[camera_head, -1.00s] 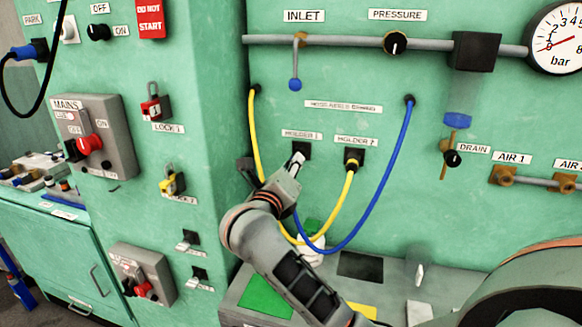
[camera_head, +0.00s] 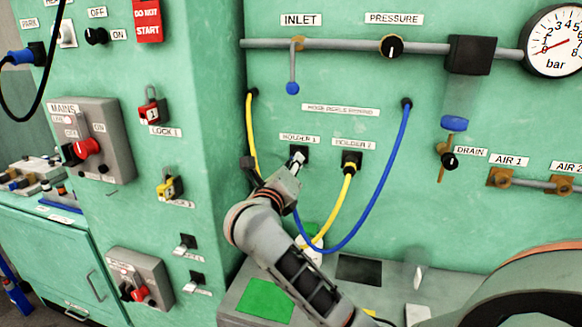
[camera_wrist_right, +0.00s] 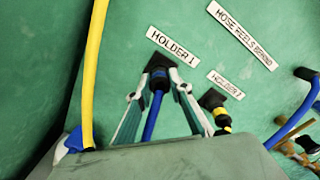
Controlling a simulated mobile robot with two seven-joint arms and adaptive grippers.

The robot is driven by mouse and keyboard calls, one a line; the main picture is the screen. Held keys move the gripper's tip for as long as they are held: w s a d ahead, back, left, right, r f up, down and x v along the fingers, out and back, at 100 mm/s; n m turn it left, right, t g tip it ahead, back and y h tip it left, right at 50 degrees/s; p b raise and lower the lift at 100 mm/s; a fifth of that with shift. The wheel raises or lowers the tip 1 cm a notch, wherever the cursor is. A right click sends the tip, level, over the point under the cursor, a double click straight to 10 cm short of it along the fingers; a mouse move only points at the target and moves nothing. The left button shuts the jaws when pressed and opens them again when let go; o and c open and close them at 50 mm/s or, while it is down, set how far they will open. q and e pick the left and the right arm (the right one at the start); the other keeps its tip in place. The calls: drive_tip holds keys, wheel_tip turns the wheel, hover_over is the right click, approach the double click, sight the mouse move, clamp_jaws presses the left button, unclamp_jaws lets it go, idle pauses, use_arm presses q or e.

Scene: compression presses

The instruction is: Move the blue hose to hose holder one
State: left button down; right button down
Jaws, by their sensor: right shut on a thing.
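The blue hose (camera_head: 394,165) hangs in a loop from the panel's upper right, and its end rises behind my right gripper (camera_head: 297,165). In the right wrist view, my right gripper (camera_wrist_right: 160,80) is shut on the end of the blue hose (camera_wrist_right: 152,115), one finger on each side. The hose end is lined up with the black socket of hose holder one (camera_wrist_right: 157,64) and appears to touch it; how deep it sits is hidden. In the head view, the holder (camera_head: 299,152) is partly covered by the fingertips. My left gripper is not in view.
A yellow hose (camera_head: 336,215) ends in holder two (camera_head: 352,158), close to the right of my gripper. Its other side (camera_wrist_right: 92,75) hangs left of it. A ledge with a green pad (camera_head: 265,300) lies below. A cabinet side (camera_head: 225,130) stands close on the left.

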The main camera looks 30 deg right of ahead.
drive_tip(key=shift+w+d, duration=0.2)
drive_tip(key=shift+d, duration=0.05)
drive_tip(key=c, duration=1.7)
unclamp_jaws()
drive_tip(key=shift+a, duration=0.1)
drive_tip(key=v, duration=1.2)
